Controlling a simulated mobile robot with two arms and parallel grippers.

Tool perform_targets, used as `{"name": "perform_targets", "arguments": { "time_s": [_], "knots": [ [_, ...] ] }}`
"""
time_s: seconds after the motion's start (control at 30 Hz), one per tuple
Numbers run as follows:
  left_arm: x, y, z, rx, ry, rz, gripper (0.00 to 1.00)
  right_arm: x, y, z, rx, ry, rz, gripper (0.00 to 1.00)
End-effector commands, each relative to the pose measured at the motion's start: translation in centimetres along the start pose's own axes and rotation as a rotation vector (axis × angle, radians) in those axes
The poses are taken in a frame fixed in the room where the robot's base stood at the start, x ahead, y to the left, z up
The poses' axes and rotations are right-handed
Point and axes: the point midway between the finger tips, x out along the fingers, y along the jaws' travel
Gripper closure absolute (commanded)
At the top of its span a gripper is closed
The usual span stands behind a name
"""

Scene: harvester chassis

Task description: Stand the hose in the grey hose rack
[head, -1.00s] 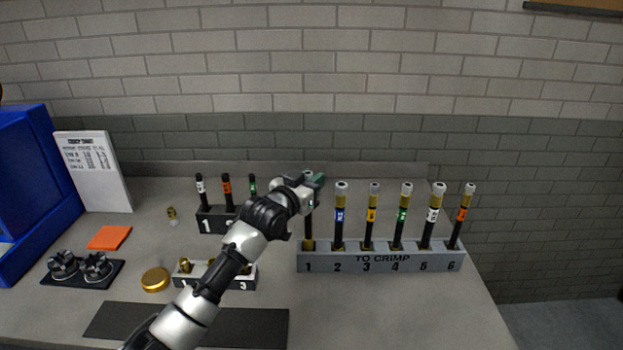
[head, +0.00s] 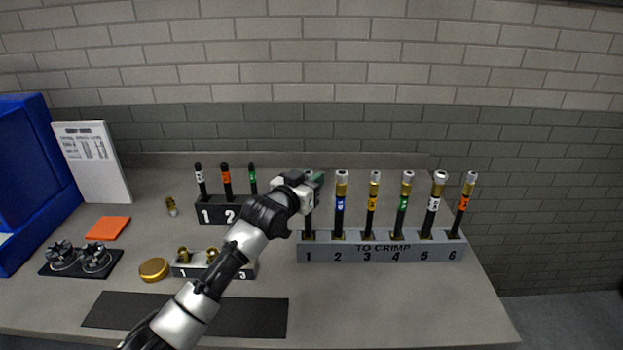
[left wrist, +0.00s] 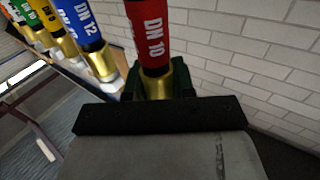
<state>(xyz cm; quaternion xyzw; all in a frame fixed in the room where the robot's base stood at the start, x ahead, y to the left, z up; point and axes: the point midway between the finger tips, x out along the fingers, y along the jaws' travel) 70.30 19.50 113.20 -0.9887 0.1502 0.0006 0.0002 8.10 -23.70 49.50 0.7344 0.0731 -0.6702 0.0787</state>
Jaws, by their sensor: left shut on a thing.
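The hose (left wrist: 148,35) is black with a red DN 10 label and a brass end fitting, seen in the left wrist view. My left gripper (head: 316,182) is shut on it near its top, with green fingers around the brass fitting (left wrist: 157,82). In the head view, the hose's black lower part (head: 309,218) shows below the gripper, upright at slot 1 of the grey hose rack (head: 380,253). Its foot appears to be in that slot. The gripper covers its label there. My right gripper is not in view.
Several labelled hoses stand in slots 2 to 6, close to the right of my gripper. A black rack (head: 215,212) with short hoses stands behind my arm, and a smaller fitting holder (head: 215,271) lies beneath it. The table's right front is clear.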

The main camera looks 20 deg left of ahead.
Motion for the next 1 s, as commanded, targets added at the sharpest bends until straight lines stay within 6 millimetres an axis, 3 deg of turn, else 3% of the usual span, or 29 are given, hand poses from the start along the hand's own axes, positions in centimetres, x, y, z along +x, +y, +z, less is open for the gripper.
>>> {"name": "perform_targets", "arguments": {
  "time_s": [0.03,0.07,0.23,0.63,1.0],
  "knots": [
    [0.0,0.0,-0.1,0.000,0.002,0.000,1.00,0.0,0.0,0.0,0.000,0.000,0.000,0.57],
    [0.0,0.0,-0.1,0.000,0.002,0.000,0.71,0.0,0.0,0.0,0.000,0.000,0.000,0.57],
    [0.0,0.0,-0.1,0.000,0.002,0.000,0.46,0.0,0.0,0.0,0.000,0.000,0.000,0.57],
    [-0.8,-0.1,0.1,0.000,0.000,0.000,0.46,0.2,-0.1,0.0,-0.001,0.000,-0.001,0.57],
    [-7.2,0.0,0.3,0.001,0.000,0.000,0.46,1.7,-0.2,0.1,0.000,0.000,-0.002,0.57]
  ]
}}
